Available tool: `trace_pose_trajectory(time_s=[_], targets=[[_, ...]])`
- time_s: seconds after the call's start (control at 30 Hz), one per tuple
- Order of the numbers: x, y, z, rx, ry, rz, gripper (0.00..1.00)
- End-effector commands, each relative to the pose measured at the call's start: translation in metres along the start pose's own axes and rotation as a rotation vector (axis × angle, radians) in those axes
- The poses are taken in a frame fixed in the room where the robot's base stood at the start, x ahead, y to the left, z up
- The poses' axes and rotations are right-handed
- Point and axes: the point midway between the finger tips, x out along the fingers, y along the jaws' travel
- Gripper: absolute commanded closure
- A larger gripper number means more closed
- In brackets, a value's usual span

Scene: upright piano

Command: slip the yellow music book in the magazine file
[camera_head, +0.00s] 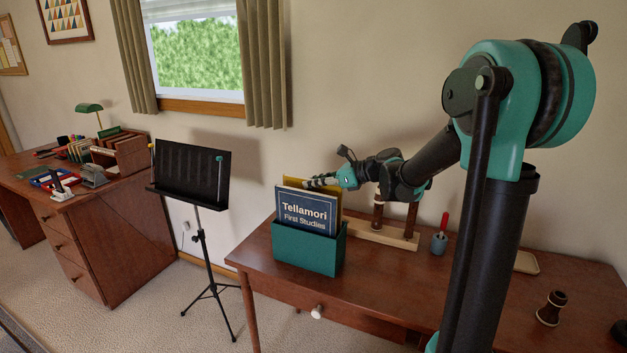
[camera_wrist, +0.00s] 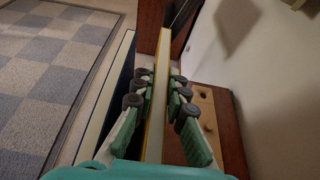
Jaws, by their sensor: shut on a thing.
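The teal magazine file (camera_head: 297,257) stands on the brown table. A dark blue book (camera_head: 306,215) titled "Tellamori First Studies" stands upright in it. The yellow music book (camera_head: 294,181) shows as a strip above and behind the blue book. My gripper (camera_head: 322,182) is shut on it near its upper part. In the wrist view the yellow book (camera_wrist: 155,133) is a thin edge-on strip between my fingers (camera_wrist: 157,92), with the blue book (camera_wrist: 123,75) to its left. The yellow book's lower part is hidden, so I cannot tell whether it is inside the file.
A wooden block with upright dark pegs (camera_head: 383,234) stands just right of the file, below my wrist. A small cup (camera_head: 439,243) with a red-handled tool is farther right. A black music stand (camera_head: 193,175) stands left of the table. The table's front right is mostly clear.

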Motion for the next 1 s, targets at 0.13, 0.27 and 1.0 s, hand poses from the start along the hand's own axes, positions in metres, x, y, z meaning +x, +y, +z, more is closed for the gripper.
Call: trace_pose_trajectory(time_s=[0.13,0.27,1.0], targets=[[0.0021,0.0001,-0.0049,0.000,0.000,0.000,1.00],[0.0036,0.0002,-0.0088,0.000,0.000,0.000,1.00],[0.0044,0.0002,-0.0109,0.000,0.000,0.000,0.63]])
